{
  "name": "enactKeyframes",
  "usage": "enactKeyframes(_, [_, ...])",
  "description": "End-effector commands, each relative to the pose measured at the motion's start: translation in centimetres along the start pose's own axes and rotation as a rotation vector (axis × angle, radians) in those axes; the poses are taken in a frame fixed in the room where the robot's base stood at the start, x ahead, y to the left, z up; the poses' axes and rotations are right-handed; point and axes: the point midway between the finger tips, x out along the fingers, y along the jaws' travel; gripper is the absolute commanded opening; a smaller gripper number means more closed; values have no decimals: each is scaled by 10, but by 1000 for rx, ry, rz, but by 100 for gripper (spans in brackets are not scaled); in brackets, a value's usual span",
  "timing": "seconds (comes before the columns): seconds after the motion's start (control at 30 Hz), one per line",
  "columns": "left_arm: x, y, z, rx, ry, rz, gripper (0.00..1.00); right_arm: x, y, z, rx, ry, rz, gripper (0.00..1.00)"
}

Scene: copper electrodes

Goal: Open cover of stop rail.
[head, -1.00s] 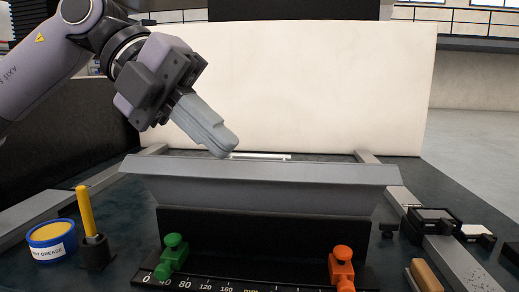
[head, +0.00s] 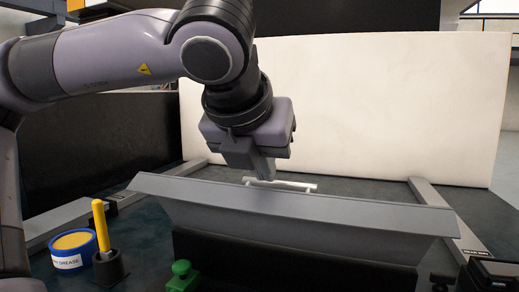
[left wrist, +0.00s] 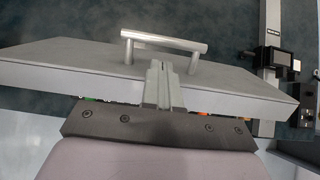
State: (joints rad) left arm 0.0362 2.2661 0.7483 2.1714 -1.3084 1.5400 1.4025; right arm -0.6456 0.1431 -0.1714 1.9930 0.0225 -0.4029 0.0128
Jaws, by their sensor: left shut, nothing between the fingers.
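The grey cover (head: 300,207) is a long flat-topped piece lying over the black stop rail (head: 290,258). It looks closed. A pale bar handle (head: 302,187) stands on its top at the far side. The cover (left wrist: 75,62) and the handle (left wrist: 170,42) also show in the left wrist view. My left gripper (head: 265,178) points down at the handle's left part in the head view. Its fingers (left wrist: 160,68) are together and empty, close to the bar in the wrist view; I cannot tell whether they touch it. My right gripper is not in view.
A green stop (head: 183,275) sits at the rail's front left. A blue grease tin (head: 72,252) and a yellow-handled tool in a black holder (head: 102,235) stand at left. A white panel (head: 390,105) rises behind. A dark gauge block (left wrist: 278,60) lies beyond the cover's right end.

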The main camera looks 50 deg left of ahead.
Motion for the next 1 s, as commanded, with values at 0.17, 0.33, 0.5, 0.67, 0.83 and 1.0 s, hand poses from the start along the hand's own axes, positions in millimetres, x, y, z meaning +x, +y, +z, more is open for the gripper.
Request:
enactKeyframes(0.17, [29,0,0,-1,5,0,0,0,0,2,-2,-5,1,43])
enactKeyframes(0.33, [42,0,0,-1,1,-1,0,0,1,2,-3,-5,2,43])
enactKeyframes(0.5, [45,0,0,-2,0,-1,0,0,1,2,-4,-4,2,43])
enactKeyframes(0.67, [44,0,0,-2,0,-1,0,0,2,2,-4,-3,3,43])
enactKeyframes(0.83, [44,1,1,-3,4,-1,0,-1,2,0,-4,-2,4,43])
enactKeyframes(1.0, [45,8,5,-4,24,-2,0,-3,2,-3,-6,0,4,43])
